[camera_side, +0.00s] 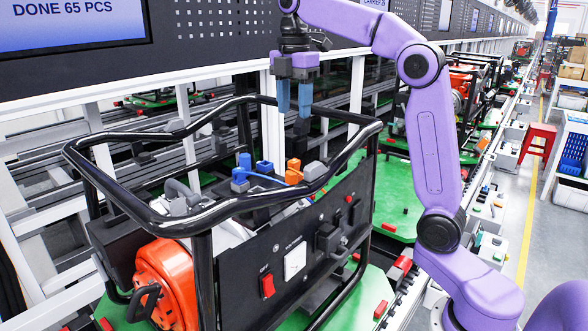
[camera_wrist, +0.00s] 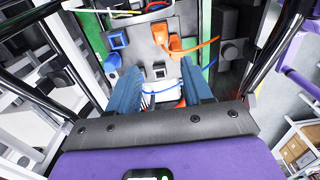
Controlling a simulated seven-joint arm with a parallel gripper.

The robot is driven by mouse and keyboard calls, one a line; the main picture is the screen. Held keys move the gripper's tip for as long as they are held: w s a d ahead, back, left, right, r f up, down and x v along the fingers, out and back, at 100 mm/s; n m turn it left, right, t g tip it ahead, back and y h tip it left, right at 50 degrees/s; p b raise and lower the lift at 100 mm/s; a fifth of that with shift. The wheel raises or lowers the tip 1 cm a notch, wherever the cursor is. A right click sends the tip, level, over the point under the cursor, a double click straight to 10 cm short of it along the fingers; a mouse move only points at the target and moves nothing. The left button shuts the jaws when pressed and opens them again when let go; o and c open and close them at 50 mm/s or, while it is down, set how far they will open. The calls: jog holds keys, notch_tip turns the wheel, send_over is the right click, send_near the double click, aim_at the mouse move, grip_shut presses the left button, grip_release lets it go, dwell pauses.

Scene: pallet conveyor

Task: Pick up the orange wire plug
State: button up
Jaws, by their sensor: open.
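The orange wire plug (camera_side: 293,173) sits on top of the black-framed generator in the side view, with an orange part standing up at its back. In the wrist view an orange plug (camera_wrist: 177,44) with an orange wire running right lies beyond my fingertips. A second orange piece (camera_wrist: 160,32) is close on its left. My gripper (camera_side: 294,109) is open and empty, its blue fingers pointing down above the generator, clear of the plug. In the wrist view my gripper (camera_wrist: 159,72) has its fingers apart, with a white connector (camera_wrist: 161,91) seen between them.
Blue plugs (camera_side: 242,173) with a blue wire stand left of the orange one, and a grey plug (camera_side: 315,170) stands to its right. The generator's black tube frame (camera_side: 235,205) surrounds the plugs. An orange engine part (camera_side: 163,279) sits at the lower left.

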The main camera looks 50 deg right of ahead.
aim_at(294, 160)
jog(key=shift+f, duration=6.3)
grip_shut()
